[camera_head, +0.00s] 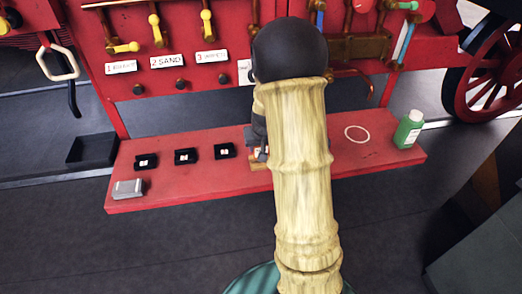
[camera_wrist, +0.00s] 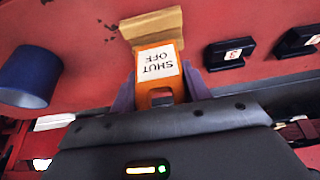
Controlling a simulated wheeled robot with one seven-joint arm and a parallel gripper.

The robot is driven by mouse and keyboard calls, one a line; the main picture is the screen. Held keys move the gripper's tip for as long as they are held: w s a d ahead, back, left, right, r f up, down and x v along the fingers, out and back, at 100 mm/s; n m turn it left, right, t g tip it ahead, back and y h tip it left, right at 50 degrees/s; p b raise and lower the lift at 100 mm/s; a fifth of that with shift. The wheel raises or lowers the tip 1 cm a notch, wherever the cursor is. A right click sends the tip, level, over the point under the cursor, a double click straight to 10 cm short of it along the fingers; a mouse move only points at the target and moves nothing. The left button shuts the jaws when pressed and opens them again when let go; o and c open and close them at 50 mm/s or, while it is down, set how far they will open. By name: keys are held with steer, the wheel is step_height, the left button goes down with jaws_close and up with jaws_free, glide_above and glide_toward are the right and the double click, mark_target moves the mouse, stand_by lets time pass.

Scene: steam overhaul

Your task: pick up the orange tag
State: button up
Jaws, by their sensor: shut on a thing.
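The orange tag (camera_wrist: 157,58) bears a white label reading "SHUT OFF", upside down in the wrist view. It stands at a wooden block (camera_wrist: 152,24) on the red shelf; I cannot tell whether it still sits in the block. My gripper (camera_wrist: 160,90) is shut on the tag, with a purple finger on each side of its lower part in the picture. In the head view my arm hides most of the gripper and the tag. Only an edge of the wooden block (camera_head: 260,188) shows there.
On the red shelf (camera_head: 200,190) are several small black numbered blocks (camera_head: 185,156), a grey block (camera_head: 128,188), a white ring (camera_head: 357,133) and a green bottle (camera_head: 408,130). A blue cup (camera_wrist: 28,78) is near the gripper. Levers (camera_head: 207,25) hang above the shelf.

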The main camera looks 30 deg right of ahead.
step_height(320, 180, up, 7)
steer(key=shift+r, duration=0.15)
steer(key=shift+w, duration=0.1)
stand_by(1.3)
